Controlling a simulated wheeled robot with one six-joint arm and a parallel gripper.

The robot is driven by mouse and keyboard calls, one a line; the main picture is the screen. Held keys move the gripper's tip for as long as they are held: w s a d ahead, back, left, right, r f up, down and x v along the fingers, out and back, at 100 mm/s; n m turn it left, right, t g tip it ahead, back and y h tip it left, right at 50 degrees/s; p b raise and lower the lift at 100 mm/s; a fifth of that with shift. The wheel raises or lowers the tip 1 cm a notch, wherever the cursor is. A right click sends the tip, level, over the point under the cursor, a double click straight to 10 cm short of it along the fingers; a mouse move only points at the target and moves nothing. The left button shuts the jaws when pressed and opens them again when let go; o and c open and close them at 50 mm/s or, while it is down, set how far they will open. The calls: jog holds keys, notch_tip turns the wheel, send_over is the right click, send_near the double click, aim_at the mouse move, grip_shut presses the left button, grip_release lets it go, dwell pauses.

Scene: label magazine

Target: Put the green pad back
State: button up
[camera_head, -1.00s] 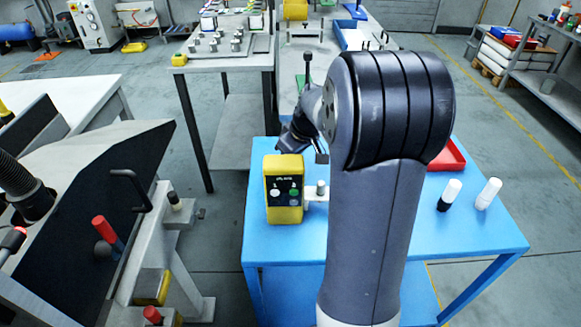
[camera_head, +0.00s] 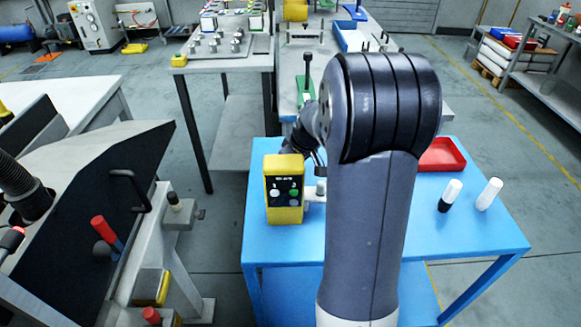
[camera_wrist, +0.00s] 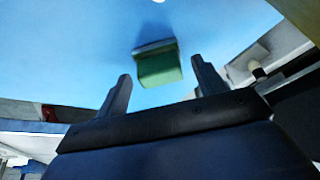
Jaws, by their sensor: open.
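In the wrist view a green pad (camera_wrist: 158,68) with a grey upper edge lies on or just above the blue table. It shows beyond and between the fingertips of my gripper (camera_wrist: 160,72). The two fingers are spread apart, and I see no contact with the pad. In the head view my arm hides most of the gripper and the place where this pad is. A yellow box (camera_head: 284,188) with a dark front panel, a white button and a green button stands on the blue table.
The blue table (camera_head: 400,235) also bears a red tray (camera_head: 442,154), a black-and-white bottle (camera_head: 450,195) and a white bottle (camera_head: 489,193) at its right. A grey workbench (camera_head: 205,66) stands behind. The table's front right is clear.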

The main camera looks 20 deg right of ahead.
jog(key=shift+r, duration=0.1)
jog(key=shift+r, duration=0.35)
jog(key=v, duration=1.1)
jog(key=shift+s+r, duration=0.2)
jog(key=shift+s, duration=0.05)
jog(key=shift+d+f, duration=0.1)
jog(key=x, duration=1.2)
jog(key=shift+w+f, duration=0.1)
jog(key=shift+f, duration=0.25)
notch_tip(320, 180, up, 3)
jog(key=shift+f, duration=0.1)
jog(key=shift+r, duration=0.65)
